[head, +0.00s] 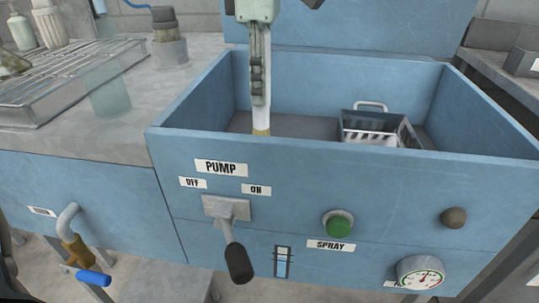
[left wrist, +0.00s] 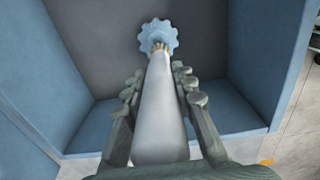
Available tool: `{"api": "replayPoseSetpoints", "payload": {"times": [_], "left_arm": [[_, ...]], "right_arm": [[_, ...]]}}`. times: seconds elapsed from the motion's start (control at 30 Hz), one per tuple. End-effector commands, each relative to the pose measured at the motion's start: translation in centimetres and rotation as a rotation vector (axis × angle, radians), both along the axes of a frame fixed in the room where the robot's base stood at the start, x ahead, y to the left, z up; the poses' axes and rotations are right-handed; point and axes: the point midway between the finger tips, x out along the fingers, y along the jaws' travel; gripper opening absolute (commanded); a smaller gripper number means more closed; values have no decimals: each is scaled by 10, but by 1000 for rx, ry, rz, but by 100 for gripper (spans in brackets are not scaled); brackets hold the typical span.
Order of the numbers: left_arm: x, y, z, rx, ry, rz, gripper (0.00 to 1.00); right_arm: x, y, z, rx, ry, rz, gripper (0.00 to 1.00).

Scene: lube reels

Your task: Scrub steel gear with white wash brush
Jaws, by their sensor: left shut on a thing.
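My left gripper (head: 260,95) is over the blue wash basin (head: 340,160), pointing down, and is shut on the white wash brush (head: 262,118). The brush hangs nearly upright with its tan bristles down; the front wall hides the lowest part in the head view. In the left wrist view the brush handle (left wrist: 160,112) runs between the fingers (left wrist: 160,85). Its bristles are at a pale blue-grey toothed gear (left wrist: 158,32) on the basin floor. I cannot tell whether they touch it. The gear is hidden in the head view. My right gripper is not in view.
A metal basket (head: 375,128) with a handle stands at the basin's right. The front panel carries a pump lever (head: 234,255), a green spray button (head: 338,223) and a gauge (head: 420,272). A wire rack (head: 65,80) and bottles (head: 20,32) are on the left counter.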

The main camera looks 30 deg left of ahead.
Motion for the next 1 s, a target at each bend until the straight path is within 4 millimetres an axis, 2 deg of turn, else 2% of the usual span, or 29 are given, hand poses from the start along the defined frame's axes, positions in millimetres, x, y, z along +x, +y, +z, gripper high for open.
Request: {"api": "replayPoseSetpoints", "payload": {"times": [0.03, 0.33, 0.7, 1.0], "left_arm": [[-1, 2, 0, -1, -1, -1, 0], [0, 1, 0, 1, -1, -1, 0], [10, -29, -2, 2, 1, -1, 0], [11, -31, -2, 0, 1, -1, 0]], "right_arm": [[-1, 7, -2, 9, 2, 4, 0], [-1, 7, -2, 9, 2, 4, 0], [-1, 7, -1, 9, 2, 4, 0], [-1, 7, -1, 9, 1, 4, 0]]}}
